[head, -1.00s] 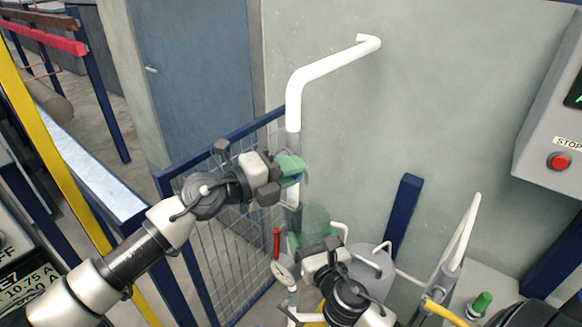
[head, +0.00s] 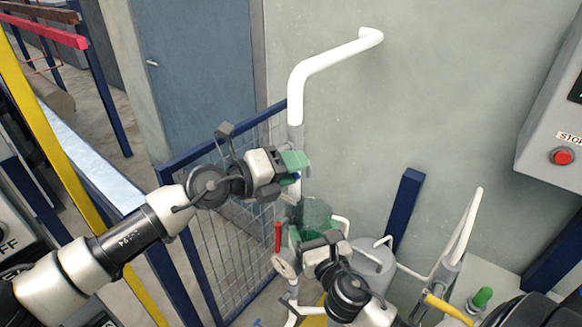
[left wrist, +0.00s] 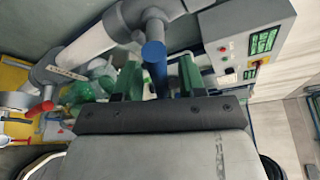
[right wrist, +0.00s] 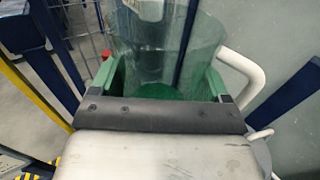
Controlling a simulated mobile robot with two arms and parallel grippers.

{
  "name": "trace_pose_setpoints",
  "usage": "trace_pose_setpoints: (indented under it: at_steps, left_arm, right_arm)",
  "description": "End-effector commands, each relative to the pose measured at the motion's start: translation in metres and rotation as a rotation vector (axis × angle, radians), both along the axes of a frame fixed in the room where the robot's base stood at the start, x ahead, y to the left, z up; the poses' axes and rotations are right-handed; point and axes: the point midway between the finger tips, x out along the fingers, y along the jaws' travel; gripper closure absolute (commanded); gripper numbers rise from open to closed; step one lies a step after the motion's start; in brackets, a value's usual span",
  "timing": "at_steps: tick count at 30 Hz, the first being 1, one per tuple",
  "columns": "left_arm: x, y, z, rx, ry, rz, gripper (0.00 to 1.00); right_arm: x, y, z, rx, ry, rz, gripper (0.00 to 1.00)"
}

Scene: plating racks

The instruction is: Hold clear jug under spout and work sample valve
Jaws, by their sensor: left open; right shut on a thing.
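The clear jug (head: 317,211) is held by my right gripper (head: 320,238), low beside the vertical pipe. In the right wrist view the jug (right wrist: 165,45) stands between the green fingers, which are shut on it. My left gripper (head: 298,160) is open at the pipe above the jug. In the left wrist view a blue valve handle (left wrist: 154,62) lies between the open green fingers, with gaps on both sides. The spout's end and its place relative to the jug's mouth cannot be made out.
A white pipe (head: 296,95) rises against the wall. A red-handled valve (head: 278,237) and a gauge (head: 284,265) are left of my right gripper. A mesh fence (head: 232,235) stands left. A grey control box (head: 555,135) with a red button hangs at right.

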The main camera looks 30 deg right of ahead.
Motion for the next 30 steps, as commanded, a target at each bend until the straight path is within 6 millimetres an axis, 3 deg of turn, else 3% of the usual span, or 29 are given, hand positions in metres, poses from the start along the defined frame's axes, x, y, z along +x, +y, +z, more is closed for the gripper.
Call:
trace_pose_setpoints:
  at_steps: [5, 18, 24, 30]
  left_arm:
    - [0.001, 0.019, 0.003, 0.000, -0.002, 0.002, 0.60]
    - [-0.002, 0.104, 0.017, 0.000, 0.002, 0.003, 0.60]
    - [-0.003, 0.117, 0.019, 0.001, 0.000, 0.001, 0.60]
    - [-0.004, 0.118, 0.020, 0.001, 0.000, 0.000, 0.60]
  right_arm:
    - [0.000, 0.000, 0.000, 0.000, -0.001, 0.000, 0.48]
    - [0.000, 0.000, 0.000, 0.000, -0.001, 0.000, 0.48]
    - [0.000, 0.000, 0.000, 0.000, -0.001, 0.000, 0.48]
    - [0.000, 0.000, 0.000, 0.000, -0.001, 0.000, 0.48]
